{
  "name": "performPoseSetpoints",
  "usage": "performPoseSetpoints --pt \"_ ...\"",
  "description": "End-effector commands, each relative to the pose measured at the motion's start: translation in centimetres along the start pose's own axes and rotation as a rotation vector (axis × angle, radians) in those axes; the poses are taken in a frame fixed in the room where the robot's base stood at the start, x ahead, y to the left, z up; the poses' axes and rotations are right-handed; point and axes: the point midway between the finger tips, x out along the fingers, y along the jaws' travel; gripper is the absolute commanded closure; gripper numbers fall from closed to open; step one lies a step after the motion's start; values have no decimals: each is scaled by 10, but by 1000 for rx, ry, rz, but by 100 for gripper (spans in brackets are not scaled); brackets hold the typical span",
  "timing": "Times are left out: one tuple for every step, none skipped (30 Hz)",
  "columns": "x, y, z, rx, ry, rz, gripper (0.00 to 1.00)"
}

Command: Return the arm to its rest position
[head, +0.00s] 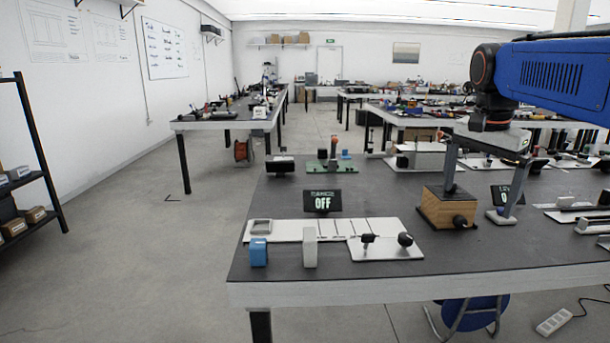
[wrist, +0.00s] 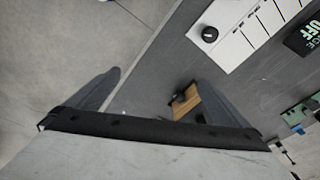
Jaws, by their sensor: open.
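My blue arm (head: 555,75) reaches in from the right in the head view, above the dark workbench (head: 350,255). My gripper (head: 480,203) points down with its two grey fingers wide apart and nothing between them. In the head view the left finger overlaps the top of a wooden box (head: 437,212) with a black knob; I cannot tell whether they touch. In the wrist view my gripper (wrist: 158,78) is also open. The wooden box (wrist: 187,104) shows there beside the right finger, partly hidden by it.
A white panel (head: 290,231) with slots, a blue block (head: 259,252), a white block (head: 310,247) and a sign (head: 322,201) reading OFF stand on the bench. A green device (head: 332,163) is behind. Open floor (head: 140,240) lies to the left.

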Motion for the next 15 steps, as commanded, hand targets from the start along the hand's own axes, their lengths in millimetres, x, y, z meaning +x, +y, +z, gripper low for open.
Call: performPoseSetpoints --pt "6 10 15 -55 5 -15 0" --pt "10 15 22 -91 9 -25 0" --pt "17 21 33 -138 14 -37 0" --pt "22 26 40 -174 18 -45 0" --pt "26 31 48 -209 24 -55 0" --pt "33 37 58 -256 29 -66 0" --pt "39 42 65 -291 35 -75 0" --pt "44 48 72 -326 40 -85 0" --pt "52 54 83 -373 46 -96 0" --pt "58 59 90 -408 53 -105 0" --pt "64 65 97 -442 58 -113 0" --pt "72 72 107 -488 67 -124 0" --pt "79 77 114 -523 74 -132 0" --pt "85 82 121 -557 80 -139 0" --pt "94 89 130 -603 91 -150 0"
